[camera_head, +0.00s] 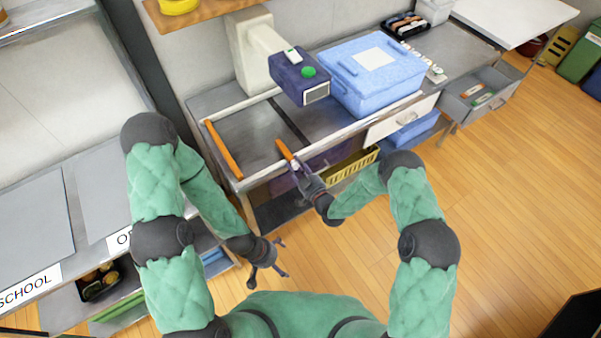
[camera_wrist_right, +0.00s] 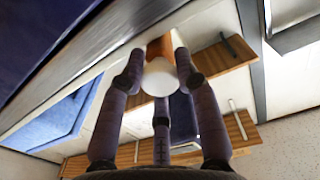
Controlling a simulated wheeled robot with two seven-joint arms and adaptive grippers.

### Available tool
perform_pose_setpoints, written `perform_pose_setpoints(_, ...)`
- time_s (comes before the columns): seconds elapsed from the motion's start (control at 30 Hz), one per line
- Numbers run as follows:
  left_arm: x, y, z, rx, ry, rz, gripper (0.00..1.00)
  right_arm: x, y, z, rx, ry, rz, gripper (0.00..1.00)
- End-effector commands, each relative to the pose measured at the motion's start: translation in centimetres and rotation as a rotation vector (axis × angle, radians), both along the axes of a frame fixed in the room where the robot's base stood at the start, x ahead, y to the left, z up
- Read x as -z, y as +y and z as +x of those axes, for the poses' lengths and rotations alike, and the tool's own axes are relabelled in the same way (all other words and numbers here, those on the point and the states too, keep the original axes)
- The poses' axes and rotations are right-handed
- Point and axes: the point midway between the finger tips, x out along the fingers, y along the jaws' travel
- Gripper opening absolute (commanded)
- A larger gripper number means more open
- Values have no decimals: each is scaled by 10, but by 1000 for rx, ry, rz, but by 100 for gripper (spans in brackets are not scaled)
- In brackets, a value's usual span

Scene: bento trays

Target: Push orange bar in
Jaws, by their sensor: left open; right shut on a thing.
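A long orange bar (camera_head: 223,148) lies along the left end of the grey workbench (camera_head: 250,135). A second, shorter orange piece (camera_head: 284,150) sticks out from the fingertips of my right gripper (camera_head: 296,168) at the bench's front edge. In the right wrist view my right gripper (camera_wrist_right: 160,82) is shut on this orange piece (camera_wrist_right: 158,48), and a pale round end (camera_wrist_right: 160,77) shows between the fingers. I cannot tell whether the piece is joined to the bench. My left gripper (camera_head: 268,265) is open and empty, low in front of the bench, apart from both orange pieces.
A dark blue machine head with a green button (camera_head: 308,72) overhangs the bench. A blue lidded box (camera_head: 372,85) stands to its right. A yellow basket (camera_head: 350,168) sits below the bench top. A drawer (camera_head: 485,95) stands open at the right. The wooden floor (camera_head: 510,200) is clear.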

Motion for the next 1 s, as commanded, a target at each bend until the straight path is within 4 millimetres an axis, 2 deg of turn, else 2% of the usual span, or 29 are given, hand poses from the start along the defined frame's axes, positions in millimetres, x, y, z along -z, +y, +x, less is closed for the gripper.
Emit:
perform_pose_setpoints(0.23,-1,0,0,0,-1,0,100,-7,2,3,-5,-15,2,0)
perform_pose_setpoints(0.27,-1,0,0,0,-1,0,100,-7,2,3,-5,-15,1,38)
perform_pose_setpoints(0.3,-1,0,0,0,-1,0,100,-7,2,4,-5,-15,1,49)
perform_pose_setpoints(0.33,-1,0,0,0,-1,0,100,-7,2,4,-4,-15,1,56)
perform_pose_setpoints(0.77,-1,0,0,0,-1,0,100,-4,-4,-3,-1,-7,0,56)
perform_pose_setpoints(1.0,-1,0,0,0,0,0,100,-3,-28,-35,1,-4,1,56)
